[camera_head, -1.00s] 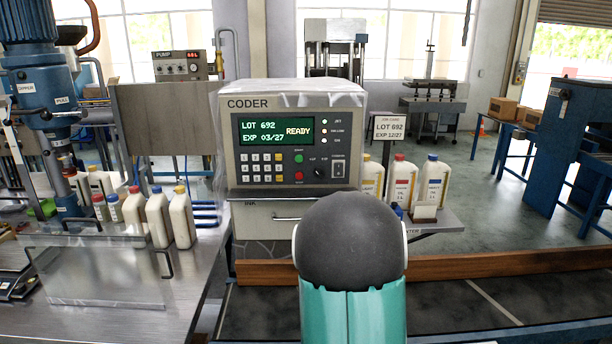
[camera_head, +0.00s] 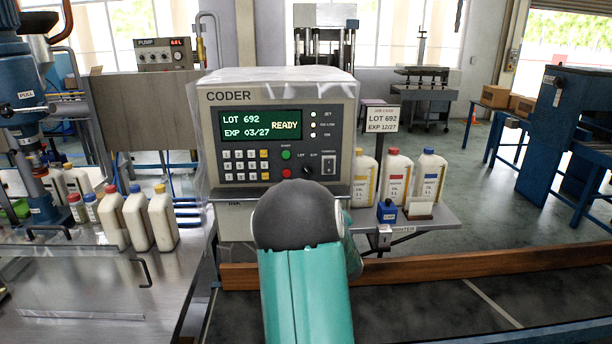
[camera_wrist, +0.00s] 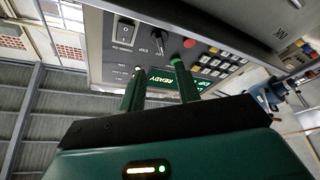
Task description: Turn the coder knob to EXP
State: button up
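The coder (camera_head: 228,150) is a grey box with a green display reading LOT 692, EXP 03/27 and READY. Its black selector knob (camera_head: 307,171) sits right of the red button, under small LOT and EXP labels. The knob also shows, upside down, in the wrist view (camera_wrist: 157,42). Which label it points at is too small to tell. My gripper (camera_wrist: 158,67) is open and empty, with its two green fingers apart and aimed at the panel near the knob. They look short of touching it. In the head view my arm hides the gripper.
A switch (camera_head: 328,165) is just right of the knob, with red (camera_head: 287,173) and green buttons and a keypad to the left. A card (camera_head: 383,119) reading LOT 692, EXP 12/27 stands beside bottles (camera_head: 397,175) on a right-hand shelf. More bottles stand on the left bench.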

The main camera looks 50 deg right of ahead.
aim_at(308, 172)
jog(key=x, duration=1.1)
jog(key=shift+w+a+r, duration=0.1)
jog(key=shift+a+r, duration=0.05)
grip_shut()
